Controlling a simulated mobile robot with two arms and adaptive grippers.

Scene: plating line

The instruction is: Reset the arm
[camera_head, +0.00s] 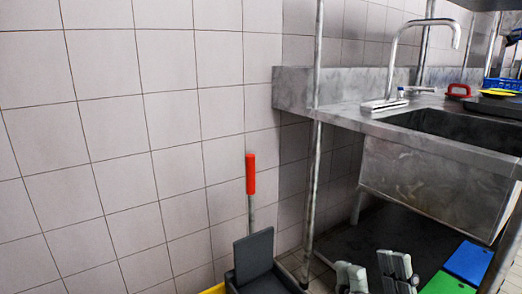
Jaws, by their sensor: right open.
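My right gripper (375,275) shows at the bottom of the head view, right of the middle. Its two grey fingers stand apart with nothing between them, so it is open and empty. It appears in front of the space below the steel sink counter. The rest of the right arm is cut off by the lower edge. My left gripper and left arm are out of view.
A steel sink (440,165) with a tap (425,30) stands at the right. A dark bin (255,265) and a red-handled tool (251,175) stand by the tiled wall (130,130). Blue (468,262) and green (446,284) boards lie low at the right.

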